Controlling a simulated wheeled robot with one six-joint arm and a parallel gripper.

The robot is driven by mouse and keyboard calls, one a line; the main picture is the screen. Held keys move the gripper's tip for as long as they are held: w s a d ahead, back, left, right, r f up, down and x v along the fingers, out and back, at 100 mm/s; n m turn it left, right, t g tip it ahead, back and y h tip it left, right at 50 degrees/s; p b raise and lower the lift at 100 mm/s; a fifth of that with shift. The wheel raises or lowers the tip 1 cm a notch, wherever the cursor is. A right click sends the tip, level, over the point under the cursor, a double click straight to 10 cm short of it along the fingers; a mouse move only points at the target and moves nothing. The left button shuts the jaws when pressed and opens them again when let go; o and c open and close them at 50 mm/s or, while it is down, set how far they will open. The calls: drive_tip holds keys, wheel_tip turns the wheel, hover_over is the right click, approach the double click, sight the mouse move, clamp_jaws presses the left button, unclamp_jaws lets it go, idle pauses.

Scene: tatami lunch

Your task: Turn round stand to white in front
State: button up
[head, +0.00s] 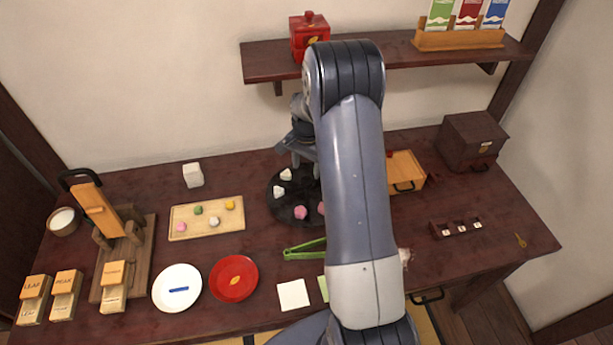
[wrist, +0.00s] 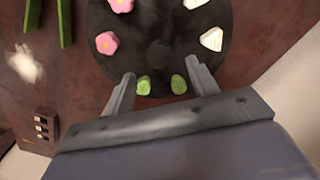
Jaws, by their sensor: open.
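The round stand (head: 290,213) is a dark disc on the table, partly hidden behind my arm in the head view. In the wrist view the stand (wrist: 128,42) has a dark central knob (wrist: 160,53). Two white sweets (head: 278,191) sit on its left side and two pink sweets (head: 300,212) at its front in the head view. Two green sweets (wrist: 144,86) lie at the edge by my gripper (wrist: 160,72). My gripper is open, with a finger on each side of the green pair. Whether it touches the stand cannot be told.
A wooden board (head: 207,222) with small sweets lies left of the stand. Green tongs (head: 305,250) lie in front of it. A small wooden box (head: 405,172) is to the right. A wall shelf (head: 400,55) hangs above.

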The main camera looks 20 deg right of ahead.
sight(307, 180)
wheel_tip(307, 180, down, 6)
drive_tip(key=shift+r+p, duration=0.15)
drive_tip(key=shift+p, duration=0.2)
drive_tip(key=shift+c, duration=0.3)
clamp_jaws()
